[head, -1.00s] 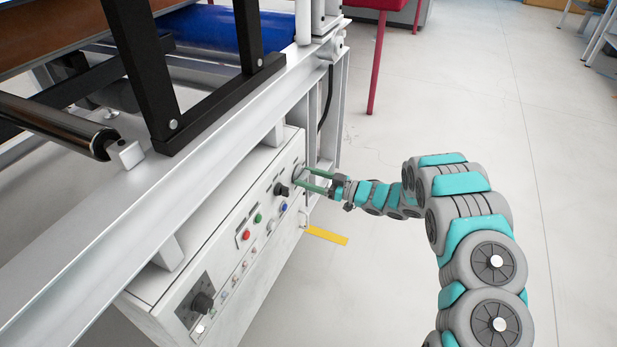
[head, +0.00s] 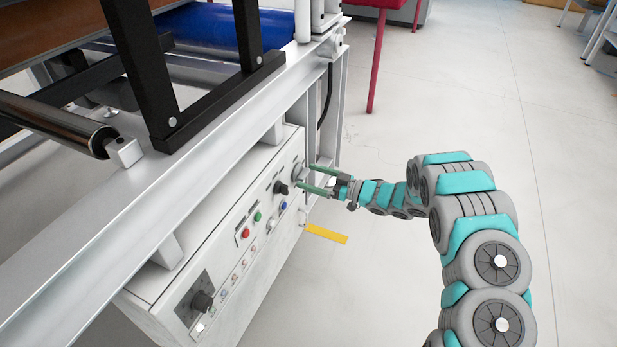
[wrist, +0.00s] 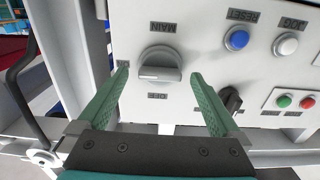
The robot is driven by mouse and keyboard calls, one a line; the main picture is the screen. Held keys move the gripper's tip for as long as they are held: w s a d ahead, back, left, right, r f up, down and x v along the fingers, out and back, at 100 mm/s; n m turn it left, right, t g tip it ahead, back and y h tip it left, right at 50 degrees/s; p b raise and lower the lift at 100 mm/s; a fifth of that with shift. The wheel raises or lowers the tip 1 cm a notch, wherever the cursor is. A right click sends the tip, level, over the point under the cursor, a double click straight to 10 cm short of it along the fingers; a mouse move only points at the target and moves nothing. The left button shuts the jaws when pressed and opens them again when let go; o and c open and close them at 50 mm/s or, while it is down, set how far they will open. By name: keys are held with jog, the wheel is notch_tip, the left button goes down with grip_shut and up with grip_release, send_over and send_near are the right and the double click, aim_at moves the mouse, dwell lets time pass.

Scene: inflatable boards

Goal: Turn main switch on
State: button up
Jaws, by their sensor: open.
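The main switch (wrist: 160,68) is a grey rotary knob on the white control panel, between the labels MAIN and OFF in the wrist view. Its handle bar lies roughly across the picture. My gripper (wrist: 161,78) is open, with its two green fingers apart on either side of the knob and their tips near it. I cannot tell whether they touch it. In the head view my gripper (head: 304,175) is at the far end of the control panel (head: 218,232), where the fingers partly hide the switch.
A black selector knob (wrist: 231,100) sits close to the right finger. A blue RESET button (wrist: 237,39), a white button (wrist: 286,45), and green (wrist: 283,102) and red (wrist: 307,102) buttons lie further right. A metal frame beam (head: 205,135) runs above the panel. Floor right of my arm is clear.

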jog(key=v, duration=0.6)
jog(key=shift+d+b, duration=0.25)
jog(key=shift+b, duration=0.15)
